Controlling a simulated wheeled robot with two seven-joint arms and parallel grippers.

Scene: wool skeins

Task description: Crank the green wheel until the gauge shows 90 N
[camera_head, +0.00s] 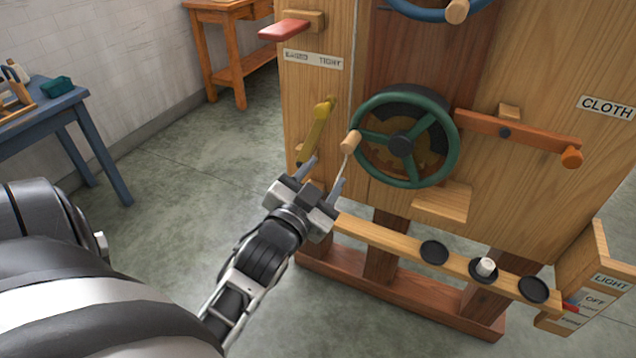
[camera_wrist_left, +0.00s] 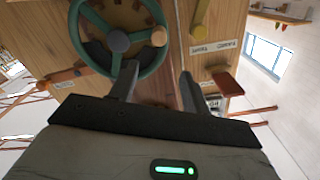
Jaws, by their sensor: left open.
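The green wheel (camera_head: 407,168) is mounted upright on a wooden panel, with a dark hub and a pale wooden knob (camera_head: 350,141) at the left of its rim. My left gripper (camera_head: 327,172) is open and empty, just below and left of the knob. In the left wrist view, the wheel (camera_wrist_left: 118,41) fills the upper left, and the knob (camera_wrist_left: 158,37) shows beyond the gap between the two fingertips (camera_wrist_left: 157,72). I see no contact with the knob. No gauge reading can be made out. My right gripper is not in view.
A yellow lever (camera_head: 318,128) is close left of the knob. An orange crank bar (camera_head: 520,135) is right of the wheel, and part of a blue wheel (camera_head: 420,10) is above. A red-ended lever (camera_head: 284,29) juts out upper left. A shelf (camera_head: 390,241) with black discs runs below.

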